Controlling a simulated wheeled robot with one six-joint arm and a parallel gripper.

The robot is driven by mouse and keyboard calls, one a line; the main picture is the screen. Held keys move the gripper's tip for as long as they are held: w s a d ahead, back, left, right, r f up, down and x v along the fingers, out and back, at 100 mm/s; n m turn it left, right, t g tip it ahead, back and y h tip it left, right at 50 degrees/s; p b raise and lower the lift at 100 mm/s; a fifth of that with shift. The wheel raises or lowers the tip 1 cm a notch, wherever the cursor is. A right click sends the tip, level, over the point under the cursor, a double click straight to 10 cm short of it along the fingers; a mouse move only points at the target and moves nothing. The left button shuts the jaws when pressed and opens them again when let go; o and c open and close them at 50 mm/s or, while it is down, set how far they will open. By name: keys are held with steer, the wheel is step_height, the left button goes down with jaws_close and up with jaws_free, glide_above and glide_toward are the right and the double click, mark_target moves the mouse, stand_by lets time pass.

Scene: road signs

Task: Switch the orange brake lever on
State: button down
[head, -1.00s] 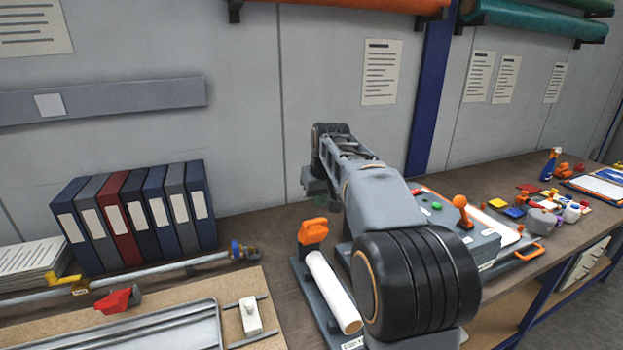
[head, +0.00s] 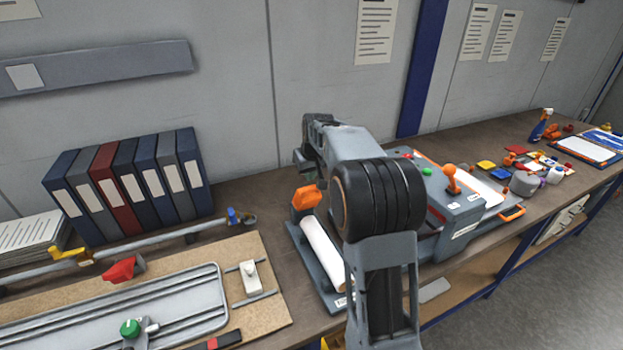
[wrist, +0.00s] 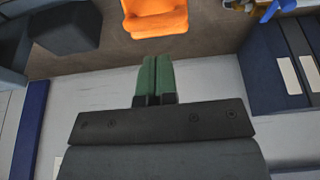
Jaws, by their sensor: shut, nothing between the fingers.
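An orange ball-topped lever (head: 450,174) stands on a grey box (head: 455,210) with a green and a red button, right of my arm. A chunky orange handle (head: 305,198) stands at the back end of a grey stand holding a white roll (head: 322,250). I cannot tell by label which one is the brake lever. My gripper (wrist: 157,80) shows two green fingers closed together, with nothing between them. In the wrist view an orange part (wrist: 155,18), seemingly the chunky handle, lies just beyond the fingertips, apart from them. In the head view the gripper is mostly hidden by my arm.
Several binders (head: 125,185) stand against the wall at left. A board with a metal track (head: 130,310), a green knob and a red part lies in front. Small coloured items and a spray bottle (head: 541,125) sit on the right of the bench.

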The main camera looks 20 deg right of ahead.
mark_target(307, 198)
steer(key=shift+s+f, duration=0.65)
steer(key=shift+f, duration=0.35)
